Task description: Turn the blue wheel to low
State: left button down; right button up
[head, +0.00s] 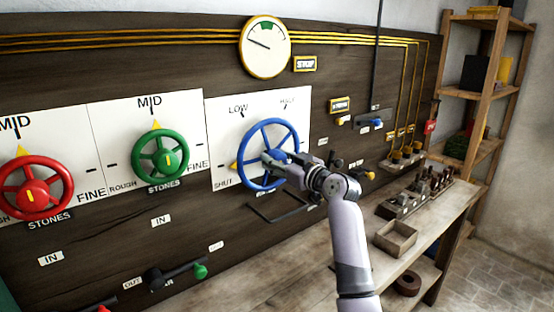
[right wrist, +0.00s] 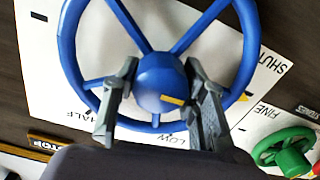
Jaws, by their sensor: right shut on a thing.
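The blue wheel (head: 242,155) is mounted on a white dial plate on the dark wall panel. The plate is marked SHUT at lower left, LOW at upper left and HALF at upper right. A yellow pointer (head: 234,166) at the wheel's left edge is close to the SHUT mark, below LOW. My right gripper (head: 275,158) reaches the wheel's middle. In the right wrist view, its two fingers (right wrist: 160,72) are on either side of the blue hub (right wrist: 158,88), shut on it. The left gripper is out of view.
A green wheel (head: 161,153) and a red wheel (head: 30,189), both pointing to MID, are left of the blue one. A round gauge (head: 265,47) hangs above. Below right, a wooden bench (head: 303,264) holds a small open box (head: 396,238). Shelves stand at far right.

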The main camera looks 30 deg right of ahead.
jog(key=c, duration=0.3)
jog(key=shift+c, duration=0.2)
jog(key=shift+m, duration=0.3)
jog(key=m+p, duration=0.2)
jog(key=m, duration=0.2)
jog(key=shift+r+m, duration=0.15)
jog(key=shift+m, duration=0.25)
jog(key=m+p, duration=0.3)
jog(key=m, duration=0.2)
jog(key=shift+m+p, duration=0.5)
jog(key=shift+m, duration=0.2)
